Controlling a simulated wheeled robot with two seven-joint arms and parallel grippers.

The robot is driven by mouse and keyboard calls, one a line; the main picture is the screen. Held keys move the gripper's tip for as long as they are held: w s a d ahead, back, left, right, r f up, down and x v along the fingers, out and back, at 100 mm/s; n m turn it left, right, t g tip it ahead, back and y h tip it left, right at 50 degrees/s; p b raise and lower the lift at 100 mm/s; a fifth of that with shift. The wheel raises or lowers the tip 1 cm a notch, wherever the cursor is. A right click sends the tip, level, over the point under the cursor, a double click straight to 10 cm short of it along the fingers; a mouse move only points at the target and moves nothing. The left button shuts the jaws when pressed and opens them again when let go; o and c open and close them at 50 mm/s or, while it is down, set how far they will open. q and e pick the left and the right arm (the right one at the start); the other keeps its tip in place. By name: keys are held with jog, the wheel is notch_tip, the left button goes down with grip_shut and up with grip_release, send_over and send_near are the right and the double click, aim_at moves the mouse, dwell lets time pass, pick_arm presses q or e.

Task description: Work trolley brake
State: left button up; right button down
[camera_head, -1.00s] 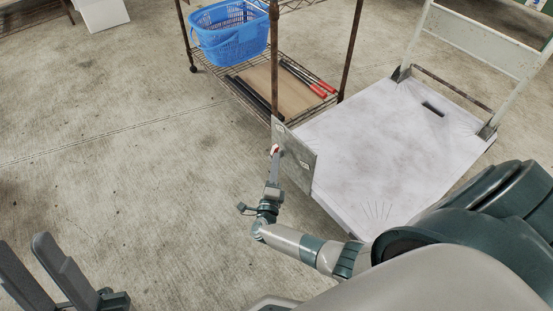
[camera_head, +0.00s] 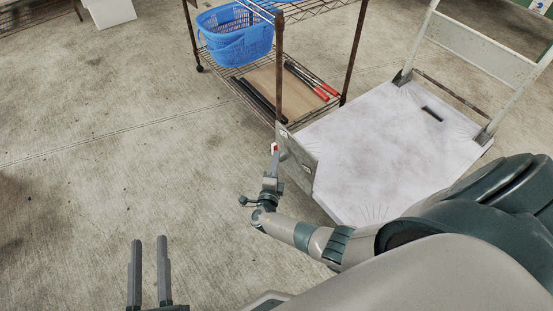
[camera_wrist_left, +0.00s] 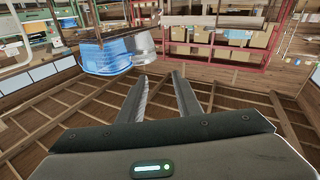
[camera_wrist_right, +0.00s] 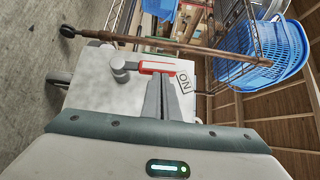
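The trolley is a low platform with a pale deck (camera_head: 385,150) and an upright handle frame at its far right end. A grey plate (camera_head: 300,165) stands at its near left edge. The brake lever (camera_wrist_right: 157,67) is red, with a grey round pivot at its left in the right wrist view. An "ON" label (camera_wrist_right: 184,82) sits right of it. My right gripper (camera_head: 272,160) is shut, its fingers together, tips at the lever; contact is unclear. It also shows in the right wrist view (camera_wrist_right: 160,82). My left gripper (camera_head: 148,242) is open and empty, far from the trolley.
A wire shelf rack (camera_head: 279,70) stands behind the trolley. It holds a blue basket (camera_head: 235,45) and red-handled tools (camera_head: 308,82). A white box (camera_head: 108,12) is at the top left. The concrete floor at left is clear.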

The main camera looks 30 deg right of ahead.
pick_arm(q)
jog(key=shift+w+a+f+g, duration=0.1)
jog(key=shift+f+g, duration=0.25)
jog(key=shift+f, duration=0.25)
jog(key=shift+w+a+f+g, duration=0.1)
jog(key=shift+f+g, duration=0.25)
jog(key=shift+f, duration=0.2)
pick_arm(e)
jog(key=shift+w+r, duration=0.2)
jog(key=shift+w, duration=0.1)
pick_arm(q)
jog(key=shift+p, duration=0.3)
pick_arm(e)
jog(key=shift+r, duration=0.1)
